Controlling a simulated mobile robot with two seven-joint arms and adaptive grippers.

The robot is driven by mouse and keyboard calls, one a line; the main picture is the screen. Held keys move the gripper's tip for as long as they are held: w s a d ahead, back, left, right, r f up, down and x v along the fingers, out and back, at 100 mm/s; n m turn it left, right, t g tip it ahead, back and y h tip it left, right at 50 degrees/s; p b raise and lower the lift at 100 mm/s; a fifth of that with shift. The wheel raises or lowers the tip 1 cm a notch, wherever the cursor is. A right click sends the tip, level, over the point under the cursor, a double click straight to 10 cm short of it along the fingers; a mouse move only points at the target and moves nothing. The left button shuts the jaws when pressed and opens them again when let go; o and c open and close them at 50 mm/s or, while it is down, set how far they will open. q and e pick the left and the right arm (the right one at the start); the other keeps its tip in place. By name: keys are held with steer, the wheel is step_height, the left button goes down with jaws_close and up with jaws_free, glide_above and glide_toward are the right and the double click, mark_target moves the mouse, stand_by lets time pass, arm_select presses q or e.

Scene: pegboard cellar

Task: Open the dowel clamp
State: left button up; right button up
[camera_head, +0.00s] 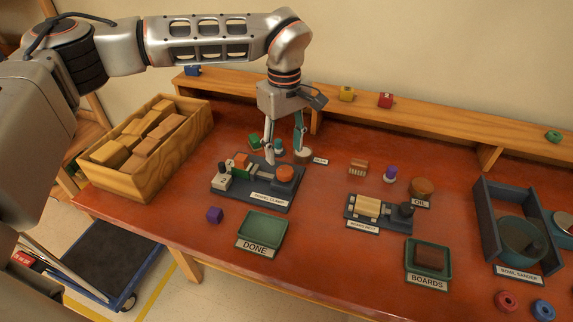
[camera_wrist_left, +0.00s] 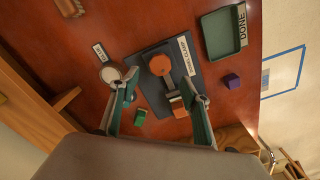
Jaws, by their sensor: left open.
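The dowel clamp (camera_head: 258,190) is a dark grey base plate on the red-brown bench, with a label along its front edge. An orange round knob (camera_head: 285,174) stands at its right end, and an orange block and a green part at its left. My left gripper (camera_head: 284,158) points down above the clamp's back right part, open and empty. In the left wrist view its open fingers (camera_wrist_left: 160,78) reach towards the clamp plate (camera_wrist_left: 186,73). The octagonal orange knob (camera_wrist_left: 160,65) shows between and just beyond the fingertips. My right gripper is not in view.
A wooden bin (camera_head: 133,178) of blocks stands left. A purple cube (camera_head: 214,215) and the green DONE tray (camera_head: 263,227) lie in front of the clamp. A white-topped cylinder (camera_head: 303,155) stands close behind. Another fixture (camera_head: 380,208) and a BOARDS tray (camera_head: 427,275) are to the right.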

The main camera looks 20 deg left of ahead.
mark_target(285, 170)
arm_select(q)
step_height(285, 170, down, 7)
steer(key=shift+r, duration=0.1)
stand_by(0.3)
steer(key=c, duration=1.1)
